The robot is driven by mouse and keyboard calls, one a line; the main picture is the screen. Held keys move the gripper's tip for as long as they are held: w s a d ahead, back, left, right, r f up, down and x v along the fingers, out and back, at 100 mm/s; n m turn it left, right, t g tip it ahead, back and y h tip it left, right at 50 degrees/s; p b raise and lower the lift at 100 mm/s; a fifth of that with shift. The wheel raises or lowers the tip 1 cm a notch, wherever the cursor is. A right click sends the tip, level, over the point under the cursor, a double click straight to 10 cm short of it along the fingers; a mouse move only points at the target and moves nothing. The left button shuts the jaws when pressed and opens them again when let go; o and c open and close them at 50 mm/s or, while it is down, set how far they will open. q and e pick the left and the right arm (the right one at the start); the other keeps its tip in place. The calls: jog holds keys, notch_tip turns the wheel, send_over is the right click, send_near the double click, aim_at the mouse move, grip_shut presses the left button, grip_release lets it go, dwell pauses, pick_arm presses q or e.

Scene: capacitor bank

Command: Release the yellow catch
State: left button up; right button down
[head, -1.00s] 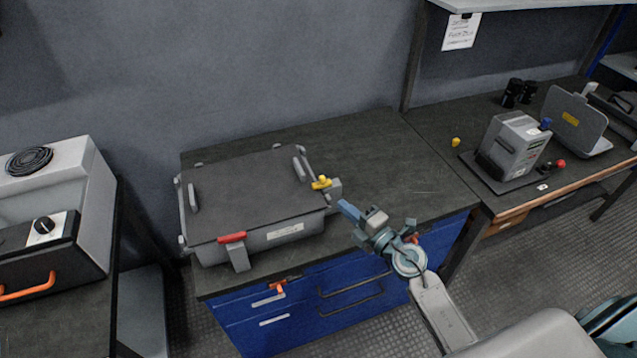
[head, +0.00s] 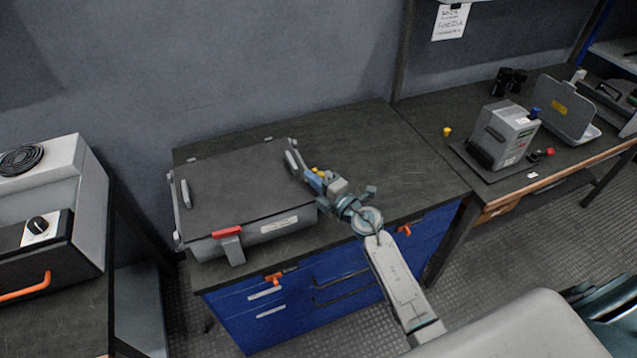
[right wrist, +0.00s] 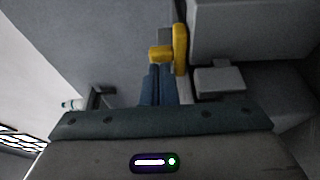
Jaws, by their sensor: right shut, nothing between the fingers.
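The grey lidded box (head: 235,185) sits on the dark worktop of the blue cabinet. A red catch (head: 228,232) is on its front face. The yellow catch (right wrist: 180,48) is on the box's right side; in the head view only a bit of yellow (head: 315,170) shows beside my gripper. My right gripper (head: 314,180) is at that catch. In the right wrist view its blue fingers (right wrist: 159,72) are closed together, with tips right at the yellow catch's lower end; I cannot tell if they touch. My left gripper is not in view.
The cabinet's worktop (head: 400,150) is clear right of the box. A grey device (head: 505,135) stands on the right bench. A grey unit with an orange handle (head: 25,293) stands at the left. The wall rises close behind.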

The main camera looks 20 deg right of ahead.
aim_at(316, 170)
jog(key=shift+d, duration=1.65)
jog(key=shift+a, duration=0.1)
